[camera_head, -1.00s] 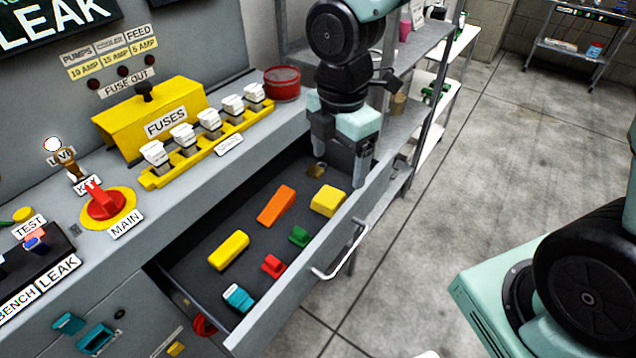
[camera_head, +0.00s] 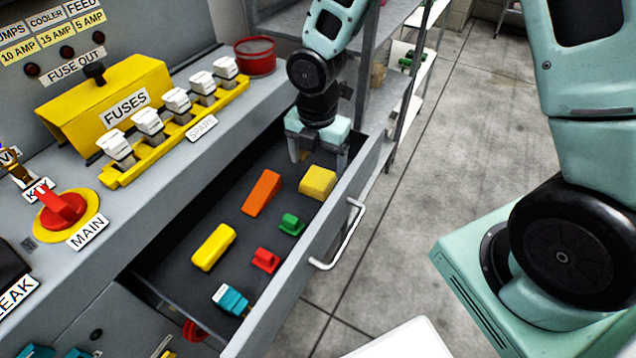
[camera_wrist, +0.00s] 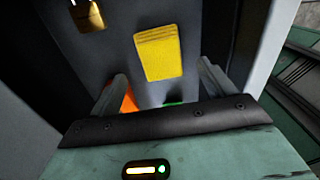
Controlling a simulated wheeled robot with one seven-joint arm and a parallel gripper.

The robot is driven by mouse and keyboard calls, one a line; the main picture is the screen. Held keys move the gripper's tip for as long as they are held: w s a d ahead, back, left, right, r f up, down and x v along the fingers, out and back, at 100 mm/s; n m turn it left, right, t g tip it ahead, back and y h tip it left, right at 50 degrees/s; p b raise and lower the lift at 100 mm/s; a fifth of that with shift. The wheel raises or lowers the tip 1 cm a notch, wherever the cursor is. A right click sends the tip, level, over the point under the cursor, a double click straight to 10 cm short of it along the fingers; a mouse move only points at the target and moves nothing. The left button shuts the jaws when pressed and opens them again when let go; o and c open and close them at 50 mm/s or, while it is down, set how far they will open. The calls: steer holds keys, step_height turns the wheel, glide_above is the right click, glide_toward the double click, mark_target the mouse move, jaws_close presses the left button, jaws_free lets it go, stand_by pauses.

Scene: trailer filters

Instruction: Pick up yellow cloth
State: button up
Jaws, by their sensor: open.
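The yellow cloth (camera_head: 318,182) is a folded, block-shaped piece lying on the dark floor of the open drawer, near its far right end. In the wrist view the cloth (camera_wrist: 158,50) shows folded layers along its top edge and lies flat, just beyond the fingertips. My gripper (camera_head: 318,161) points down into the far end of the drawer, behind the cloth in the head view. Its two fingers are apart with nothing between them in its grip. In the wrist view my gripper (camera_wrist: 162,74) spans wider than the cloth. I see no contact.
The drawer (camera_head: 345,200) also holds an orange wedge (camera_head: 262,193), a yellow block (camera_head: 213,247), and green (camera_head: 291,224), red (camera_head: 265,260) and teal (camera_head: 230,299) pieces. A brass item (camera_wrist: 88,15) lies at its far end. Drawer walls are close around my gripper; the fuse bench flanks the left.

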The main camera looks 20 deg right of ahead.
mark_target(318, 176)
steer(key=shift+w+d+f+b, duration=0.1)
steer(key=shift+f+b, duration=0.15)
steer(key=shift+f, duration=1.2)
steer(key=shift+d+f+b, duration=0.1)
steer(key=shift+f+b, duration=0.1)
steer(key=shift+f, duration=1.25)
steer(key=c, duration=1.1)
